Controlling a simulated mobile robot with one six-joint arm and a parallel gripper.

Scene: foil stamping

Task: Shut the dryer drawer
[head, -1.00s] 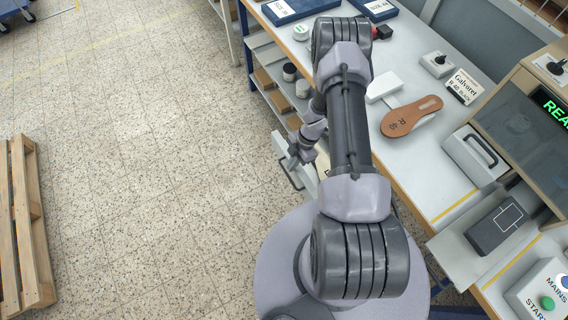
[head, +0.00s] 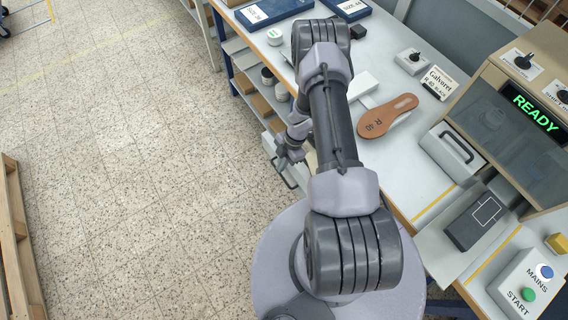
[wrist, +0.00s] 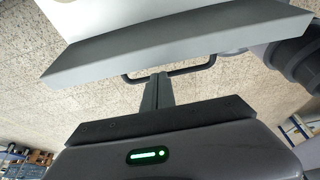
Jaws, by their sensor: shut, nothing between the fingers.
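The dryer drawer stands out from under the bench. Its grey front (wrist: 175,45) crosses the upper part of the wrist view, with a white surface behind it. A dark bar handle (wrist: 195,69) projects from that front, and it also shows in the head view (head: 287,181), low beside the bench. My gripper (wrist: 158,76) is shut and empty, with its fingertips at the handle in the wrist view; I cannot tell whether they touch. In the head view my gripper (head: 283,160) is small beside the drawer, and my arm hides much of the drawer.
The bench (head: 405,160) runs along the right with a shoe insole (head: 387,115), a stamping machine reading READY (head: 536,112) and a button box (head: 527,284). Shelves with jars stand under it.

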